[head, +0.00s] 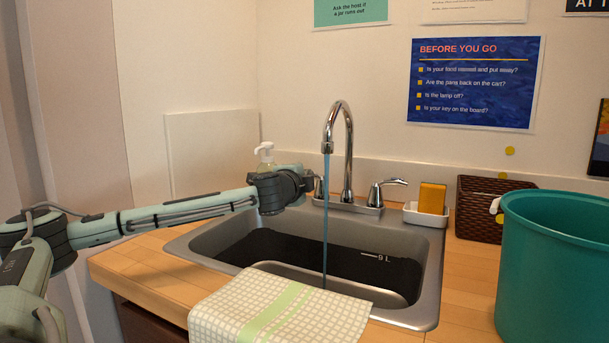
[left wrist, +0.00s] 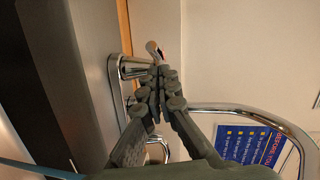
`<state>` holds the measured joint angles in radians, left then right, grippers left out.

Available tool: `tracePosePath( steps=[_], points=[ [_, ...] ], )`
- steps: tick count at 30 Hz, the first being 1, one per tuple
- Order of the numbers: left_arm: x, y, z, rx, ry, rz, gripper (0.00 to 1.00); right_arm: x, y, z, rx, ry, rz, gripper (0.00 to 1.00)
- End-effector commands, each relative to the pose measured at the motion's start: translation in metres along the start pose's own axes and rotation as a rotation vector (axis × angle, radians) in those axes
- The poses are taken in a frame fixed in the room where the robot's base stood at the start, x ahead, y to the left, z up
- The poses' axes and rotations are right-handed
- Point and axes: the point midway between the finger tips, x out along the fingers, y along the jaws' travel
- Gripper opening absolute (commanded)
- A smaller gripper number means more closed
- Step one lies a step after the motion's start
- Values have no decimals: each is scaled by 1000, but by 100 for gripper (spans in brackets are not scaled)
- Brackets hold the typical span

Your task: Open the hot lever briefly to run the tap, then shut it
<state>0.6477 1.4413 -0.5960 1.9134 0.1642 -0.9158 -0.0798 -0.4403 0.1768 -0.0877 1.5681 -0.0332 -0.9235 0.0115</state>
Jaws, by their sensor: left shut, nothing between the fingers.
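The chrome tap (head: 347,150) stands behind the sink (head: 430,270), and a blue water stream (head: 325,220) falls from its spout into the basin. The left lever (head: 319,188) is mostly hidden behind my left gripper (head: 307,183) in the head view. In the left wrist view the left lever (left wrist: 130,67) lies just beyond the fingertips of my left gripper (left wrist: 163,72). The fingers are shut and empty; whether they touch the lever I cannot tell. The right lever (head: 390,184) points to the right. My right gripper is out of view.
A soap bottle (head: 265,154) stands behind my left gripper. A sponge (head: 432,198) sits in a white holder (head: 423,216) beside a brown basket (head: 480,218). A teal bucket (head: 555,270) stands at the right. A checked towel (head: 280,312) hangs over the sink's front edge.

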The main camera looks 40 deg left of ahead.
Motion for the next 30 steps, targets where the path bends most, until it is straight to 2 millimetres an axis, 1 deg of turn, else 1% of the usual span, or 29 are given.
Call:
tracePosePath(
  steps=[3,6,25,30],
  points=[
    [6,0,7,1,-1,0,0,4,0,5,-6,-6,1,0],
    [8,0,8,1,0,1,0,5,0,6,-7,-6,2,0],
    [8,0,10,0,3,1,0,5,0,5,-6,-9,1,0],
    [8,0,11,0,5,1,0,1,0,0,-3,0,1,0]
  ],
)
